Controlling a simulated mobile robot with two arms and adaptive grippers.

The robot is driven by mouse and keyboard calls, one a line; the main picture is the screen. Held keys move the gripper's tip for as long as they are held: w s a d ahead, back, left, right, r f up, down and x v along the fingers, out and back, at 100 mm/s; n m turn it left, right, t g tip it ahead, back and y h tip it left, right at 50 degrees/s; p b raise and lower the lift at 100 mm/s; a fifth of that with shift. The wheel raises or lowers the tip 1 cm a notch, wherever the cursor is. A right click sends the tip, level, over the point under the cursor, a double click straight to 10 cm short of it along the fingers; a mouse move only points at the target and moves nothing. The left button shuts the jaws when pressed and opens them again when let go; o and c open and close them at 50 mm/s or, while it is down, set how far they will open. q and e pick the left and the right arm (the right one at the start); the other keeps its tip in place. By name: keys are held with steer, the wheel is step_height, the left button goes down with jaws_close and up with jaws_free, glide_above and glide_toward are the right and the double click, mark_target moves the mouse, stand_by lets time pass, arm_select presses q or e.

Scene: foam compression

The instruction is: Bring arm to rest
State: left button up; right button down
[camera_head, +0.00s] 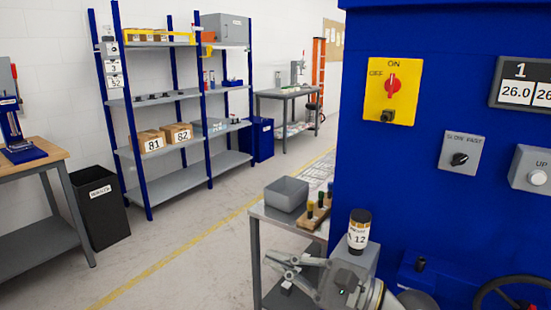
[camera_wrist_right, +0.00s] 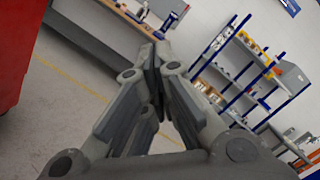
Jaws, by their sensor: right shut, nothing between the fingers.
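My right gripper (camera_head: 272,263) comes in at the bottom of the head view, pointing left, in front of the small metal side table (camera_head: 256,212). In the right wrist view my right gripper (camera_wrist_right: 154,58) has its fingertips together, with nothing between them. It is clear of the shelves and floor behind it. My left gripper is in neither view.
A blue machine (camera_head: 440,130) with a yellow ON/OFF switch (camera_head: 391,92) fills the right side. Near my gripper are a grey bin (camera_head: 287,194), a wooden block with dark-topped pieces (camera_head: 314,213) and a labelled bottle (camera_head: 359,230). Open floor (camera_head: 185,255) lies left.

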steer(key=w+d+m+t+h, duration=0.1)
steer(key=d+m+t+h, duration=0.5)
steer(key=m, duration=0.9)
steer(key=w+d+m+t+h, duration=0.1)
steer(key=d+m+t+h, duration=0.45)
steer(key=m, duration=0.85)
steer(key=s+d+f+m+g+h, duration=0.25)
steer(key=d+f+m+h, duration=0.6)
steer(key=f+m, duration=0.65)
steer(key=s+d+f+m+g, duration=0.2)
steer(key=s+f+m+g, duration=0.7)
steer(key=f, duration=0.4)
steer(key=s+a+f+m+g+y, duration=0.1)
steer(key=s+f+m+g, duration=0.15)
steer(key=s, duration=0.45)
steer(key=s+a+f+m+g+y, duration=0.15)
steer(key=s+f, duration=0.25)
steer(key=s, duration=0.4)
step_height(320, 180, down, 25)
steer(key=g, duration=0.2)
steer(key=s+d+f+g, duration=0.1)
steer(key=s+d+f, duration=0.1)
steer(key=s+f, duration=1.5)
steer(key=shift+s+d+n, duration=0.2)
steer(key=shift+d+n, duration=0.2)
